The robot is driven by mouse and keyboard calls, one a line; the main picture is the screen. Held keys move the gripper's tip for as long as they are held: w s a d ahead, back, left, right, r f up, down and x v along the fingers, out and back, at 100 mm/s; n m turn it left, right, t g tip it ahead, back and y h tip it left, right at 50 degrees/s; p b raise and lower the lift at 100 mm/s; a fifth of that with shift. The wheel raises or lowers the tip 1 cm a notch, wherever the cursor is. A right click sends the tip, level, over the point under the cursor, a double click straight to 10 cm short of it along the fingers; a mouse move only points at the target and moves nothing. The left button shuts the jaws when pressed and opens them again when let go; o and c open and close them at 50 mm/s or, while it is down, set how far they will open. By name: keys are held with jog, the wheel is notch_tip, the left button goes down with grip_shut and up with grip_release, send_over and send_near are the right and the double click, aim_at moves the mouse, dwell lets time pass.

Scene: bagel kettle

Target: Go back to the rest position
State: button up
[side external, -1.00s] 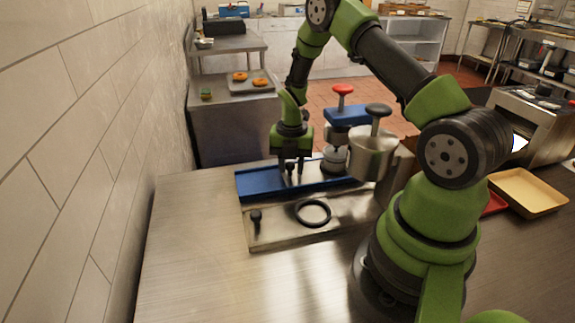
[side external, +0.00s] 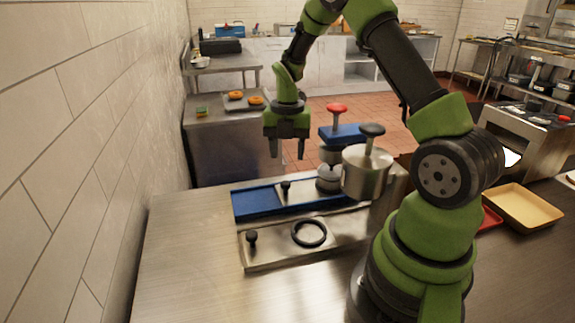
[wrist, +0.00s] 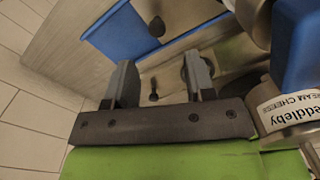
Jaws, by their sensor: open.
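My gripper (side external: 288,148) is open and empty, raised above the blue tray (side external: 256,202) on the steel table. Its two fingers point down and are apart from everything below. The wrist view shows the open fingers (wrist: 158,85) over the table, with the blue tray (wrist: 118,35) beyond them. A small black knob (side external: 286,187) stands upright at the tray, below the gripper.
A steel plate with a black knob (side external: 252,236) and a black ring (side external: 309,233) lies in front of the tray. A metal pot (side external: 367,172) and a blue block with a red knob (side external: 337,109) stand right of the gripper. A tan tray (side external: 524,208) lies right.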

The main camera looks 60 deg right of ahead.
jog(key=shift+r, duration=0.35)
jog(key=s+a+r+m+t, duration=0.4)
jog(key=a+r+m, duration=0.7)
jog(key=r, duration=0.4)
jog(key=s+a+r+m+t+y, duration=0.1)
jog(key=s+a+r+m, duration=0.1)
jog(key=s+a+m, duration=0.2)
jog(key=s+a+r+m+t+y, duration=0.1)
jog(key=s+a+r+m+t, duration=0.1)
jog(key=s+m, duration=0.5)
jog(key=a+m, duration=0.1)
jog(key=m, duration=0.3)
jog(key=shift+s+a, duration=0.35)
jog(key=shift+s, duration=0.05)
